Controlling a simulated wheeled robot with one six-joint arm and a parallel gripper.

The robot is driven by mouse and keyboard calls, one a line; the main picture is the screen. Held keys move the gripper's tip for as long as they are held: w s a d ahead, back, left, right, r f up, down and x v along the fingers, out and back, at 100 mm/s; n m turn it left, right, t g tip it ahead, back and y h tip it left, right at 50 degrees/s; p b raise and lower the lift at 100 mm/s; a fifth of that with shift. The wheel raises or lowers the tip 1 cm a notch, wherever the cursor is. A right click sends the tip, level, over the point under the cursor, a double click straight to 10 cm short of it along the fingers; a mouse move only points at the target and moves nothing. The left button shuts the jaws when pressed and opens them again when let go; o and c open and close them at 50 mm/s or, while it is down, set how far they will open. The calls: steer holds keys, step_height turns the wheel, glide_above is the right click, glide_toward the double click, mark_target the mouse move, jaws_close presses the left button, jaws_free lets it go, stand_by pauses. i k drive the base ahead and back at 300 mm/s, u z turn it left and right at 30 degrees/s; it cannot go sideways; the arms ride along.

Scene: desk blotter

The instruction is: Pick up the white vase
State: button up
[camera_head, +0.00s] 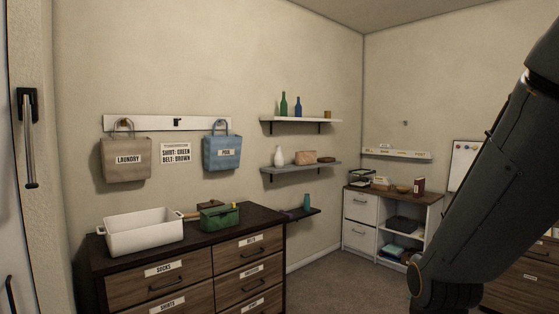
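The white vase (278,157) stands upright at the left end of the grey middle wall shelf (312,167). A pinkish-brown object (305,157) sits just to its right, with a small brown item further right. My arm crosses the right side of the picture, well apart from the vase. My gripper is not in view.
A white shelf (300,119) with green and blue bottles hangs above, and a dark shelf (300,214) below. A dresser (200,275) with a white basin (143,232) and a green box (219,217) stands left. Carpet (325,285) is open before the back cabinet.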

mark_target(278, 159)
steer(key=k, duration=0.2)
steer(key=z, duration=0.65)
steer(key=i, duration=4.25)
steer(key=u, duration=0.3)
steer(key=i, duration=1.15)
steer(key=u, duration=1.45)
steer(key=i, duration=0.9)
steer(key=u, duration=0.95)
